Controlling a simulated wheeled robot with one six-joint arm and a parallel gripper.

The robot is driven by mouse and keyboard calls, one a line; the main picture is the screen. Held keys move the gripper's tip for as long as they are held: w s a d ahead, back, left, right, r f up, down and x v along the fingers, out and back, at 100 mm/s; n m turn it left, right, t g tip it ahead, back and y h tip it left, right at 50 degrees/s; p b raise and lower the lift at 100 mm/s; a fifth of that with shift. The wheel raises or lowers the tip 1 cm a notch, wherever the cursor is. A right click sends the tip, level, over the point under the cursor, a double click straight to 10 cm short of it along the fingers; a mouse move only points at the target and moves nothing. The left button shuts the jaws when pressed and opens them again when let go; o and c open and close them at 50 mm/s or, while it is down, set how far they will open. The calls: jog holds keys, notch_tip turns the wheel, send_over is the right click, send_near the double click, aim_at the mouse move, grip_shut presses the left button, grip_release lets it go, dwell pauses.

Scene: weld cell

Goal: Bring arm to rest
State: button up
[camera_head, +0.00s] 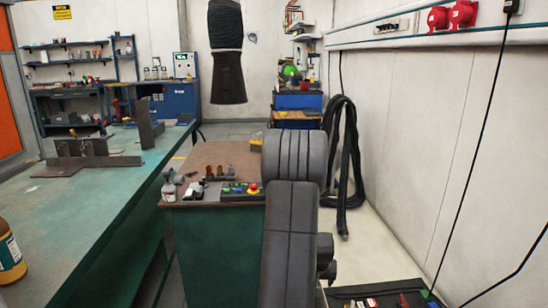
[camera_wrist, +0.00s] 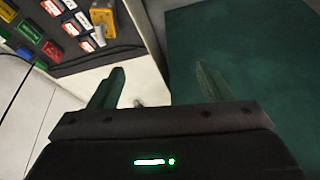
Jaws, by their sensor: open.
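My gripper (camera_wrist: 159,72) shows in the wrist view with its two fingers spread apart and nothing between them. Pale floor and a green cabinet side (camera_wrist: 260,60) lie beyond the fingers. In the head view my grey arm stands folded in the middle foreground, in front of the right end of a brown-topped green cabinet (camera_head: 225,157). My gripper itself cannot be seen in the head view.
A long green workbench (camera_head: 115,190) with metal plates runs along the left, with a brown bottle (camera_head: 10,255) on it. A dark tray of coloured items (camera_wrist: 70,40) lies close by. Black hoses (camera_head: 345,160) hang at the right wall.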

jog(key=a+r+n+p, duration=0.1)
jog(key=a+r+p, duration=0.4)
jog(key=a+r, duration=0.1)
jog(key=shift+w+a+r, duration=0.35)
jog(key=shift+w+a, duration=0.1)
jog(key=shift+a, duration=0.4)
jog(key=shift+s, duration=0.1)
